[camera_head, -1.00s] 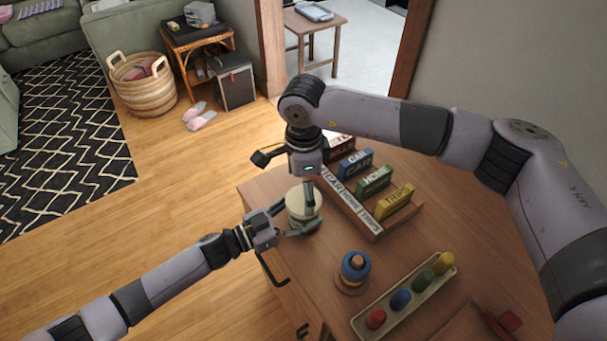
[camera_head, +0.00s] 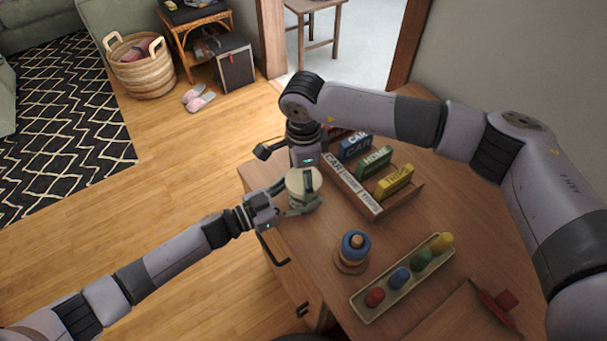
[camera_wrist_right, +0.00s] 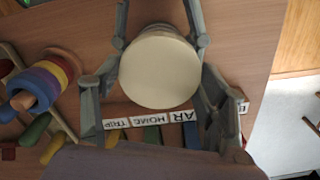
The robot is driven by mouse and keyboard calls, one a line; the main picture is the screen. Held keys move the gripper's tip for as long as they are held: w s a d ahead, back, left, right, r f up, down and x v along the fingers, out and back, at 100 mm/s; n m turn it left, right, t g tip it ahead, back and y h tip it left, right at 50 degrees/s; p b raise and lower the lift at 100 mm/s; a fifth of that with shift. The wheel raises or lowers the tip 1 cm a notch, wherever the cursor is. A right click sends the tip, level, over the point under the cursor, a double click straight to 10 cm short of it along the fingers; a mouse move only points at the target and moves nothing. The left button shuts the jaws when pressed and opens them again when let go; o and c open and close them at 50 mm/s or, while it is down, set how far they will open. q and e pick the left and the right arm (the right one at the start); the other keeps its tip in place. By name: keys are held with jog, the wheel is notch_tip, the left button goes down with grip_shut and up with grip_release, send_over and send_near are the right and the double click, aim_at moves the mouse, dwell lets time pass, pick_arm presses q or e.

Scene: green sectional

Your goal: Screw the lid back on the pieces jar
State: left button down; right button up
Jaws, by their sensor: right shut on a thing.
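The pieces jar (camera_head: 306,202) stands at the table's near left edge, mostly hidden by the grippers. Its round cream lid (camera_head: 303,181) is at the jar's top; it also shows as a pale disc in the right wrist view (camera_wrist_right: 159,70). I cannot tell whether the lid is seated or turned tight. My right gripper (camera_head: 308,178) points down from above and is shut on the lid. My left gripper (camera_head: 290,203) comes in from the left, low at the jar, with a finger on either side of it. Whether it squeezes the jar is not clear.
A wooden rack (camera_head: 378,208) with labelled coloured blocks stands close right of the jar. A ring stacker (camera_head: 354,250) and a tray (camera_head: 368,312) of coloured pegs are nearer. A brown board (camera_head: 465,318) lies front right. Floor is open left of the table.

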jog(key=c, duration=0.7)
jog(key=shift+o, duration=0.2)
jog(key=o, duration=1.3)
jog(key=shift+o, duration=0.2)
notch_tip(320, 180, up, 12)
